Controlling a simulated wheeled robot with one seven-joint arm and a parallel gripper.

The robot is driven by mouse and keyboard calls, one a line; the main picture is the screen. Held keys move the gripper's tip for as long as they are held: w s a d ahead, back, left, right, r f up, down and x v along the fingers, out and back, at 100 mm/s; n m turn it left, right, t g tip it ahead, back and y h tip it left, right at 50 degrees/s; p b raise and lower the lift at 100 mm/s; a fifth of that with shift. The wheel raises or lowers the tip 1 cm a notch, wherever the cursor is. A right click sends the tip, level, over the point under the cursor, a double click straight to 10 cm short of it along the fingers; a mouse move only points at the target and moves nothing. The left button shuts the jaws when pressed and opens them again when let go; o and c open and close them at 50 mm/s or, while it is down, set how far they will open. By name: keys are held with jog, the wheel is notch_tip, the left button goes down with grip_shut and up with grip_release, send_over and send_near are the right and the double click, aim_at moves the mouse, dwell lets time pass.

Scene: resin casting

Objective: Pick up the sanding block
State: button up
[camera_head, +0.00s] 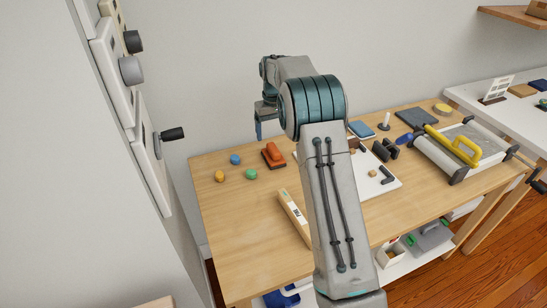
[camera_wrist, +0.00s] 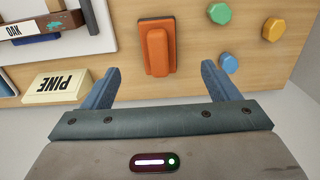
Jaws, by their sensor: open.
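The sanding block (camera_head: 273,155) is an orange block with a raised grip on a dark base. It lies on the wooden table near the back left edge. In the wrist view the sanding block (camera_wrist: 157,48) shows at the top middle, between and beyond my two fingers. My gripper (camera_head: 259,131) is above the table at the back left in the head view, its fingers pointing down. In the wrist view my gripper (camera_wrist: 160,80) is open, with blue fingers wide apart and nothing between them. It is apart from the block.
Green (camera_head: 250,174), blue (camera_head: 235,159) and yellow (camera_head: 219,176) pieces lie left of the block. A block marked PINE (camera_wrist: 57,87) lies on the other side. A white board (camera_head: 385,188) with small items and a grey framed device (camera_head: 462,152) stand further right.

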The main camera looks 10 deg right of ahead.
aim_at(274, 148)
notch_tip(274, 148, down, 6)
jog(key=shift+r, duration=0.1)
jog(key=f, duration=0.3)
jog(key=w+f, duration=0.1)
jog(key=f, duration=0.1)
jog(key=shift+d+f+p, duration=0.1)
jog(key=shift+f+p, duration=0.05)
jog(key=shift+p, duration=0.15)
jog(key=c, duration=1.1)
notch_tip(274, 148, up, 10)
jog(key=shift+r, duration=0.1)
jog(key=o, duration=0.5)
jog(key=shift+c, duration=0.2)
jog(key=c, duration=0.3)
jog(key=shift+s, duration=0.15)
